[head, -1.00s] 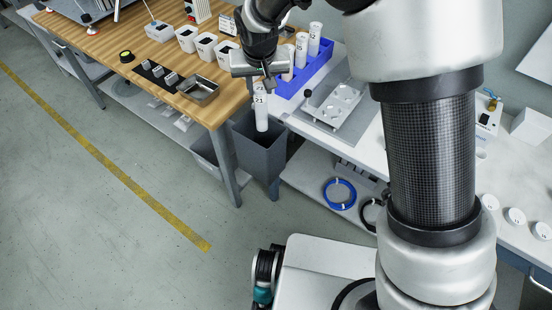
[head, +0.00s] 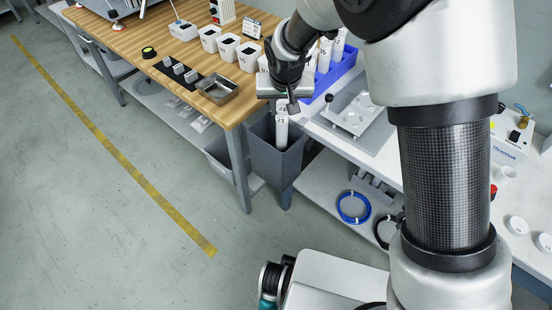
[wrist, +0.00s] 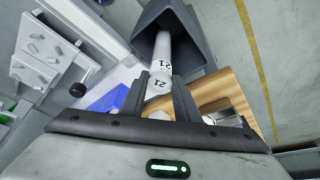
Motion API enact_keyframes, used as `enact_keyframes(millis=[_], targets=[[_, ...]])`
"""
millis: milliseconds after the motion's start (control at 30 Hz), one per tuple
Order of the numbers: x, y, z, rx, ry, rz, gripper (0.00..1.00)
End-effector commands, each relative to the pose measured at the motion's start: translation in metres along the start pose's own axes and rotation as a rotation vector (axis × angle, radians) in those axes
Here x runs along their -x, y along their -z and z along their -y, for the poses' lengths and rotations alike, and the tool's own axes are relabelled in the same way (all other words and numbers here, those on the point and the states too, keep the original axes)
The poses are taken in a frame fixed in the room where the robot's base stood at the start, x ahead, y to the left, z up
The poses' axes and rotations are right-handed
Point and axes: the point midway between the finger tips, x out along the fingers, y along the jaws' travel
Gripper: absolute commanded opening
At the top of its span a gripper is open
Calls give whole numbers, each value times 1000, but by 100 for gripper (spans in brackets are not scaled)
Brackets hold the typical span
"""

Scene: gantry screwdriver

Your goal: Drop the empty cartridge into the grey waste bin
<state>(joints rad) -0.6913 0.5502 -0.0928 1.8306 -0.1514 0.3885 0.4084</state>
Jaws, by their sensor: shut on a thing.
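The cartridge (head: 281,128) is a white cylinder marked 21. It hangs upright below my gripper (head: 283,98), its lower end at the mouth of the grey waste bin (head: 272,158). In the wrist view my gripper (wrist: 158,95) has its two dark fingers on either side of the cartridge (wrist: 160,68), shut on its upper end. There the cartridge's far end points into the open bin (wrist: 203,28). The head view does not show clearly how deep the lower end is, and the bin's floor is hidden.
A wooden bench (head: 152,50) with white cups and a metal tray (head: 217,90) stands left of the bin. A white bench (head: 325,128) with a blue rack (head: 347,62) of white cartridges is on the right. A blue cable coil (head: 353,207) lies on the lower shelf.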

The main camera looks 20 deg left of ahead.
Motion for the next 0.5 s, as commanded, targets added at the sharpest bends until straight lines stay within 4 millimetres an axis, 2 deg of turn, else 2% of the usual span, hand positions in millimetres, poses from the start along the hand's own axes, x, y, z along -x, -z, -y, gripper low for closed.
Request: enact_keyframes(millis=[33,67,167,200,500], targets=[[0,0,0,0,0,0,0],[0,0,0,0,0,0,30],[0,0,0,0,0,0,47],[0,0,0,0,0,0,50],[2,0,0,0,0,0,50]])
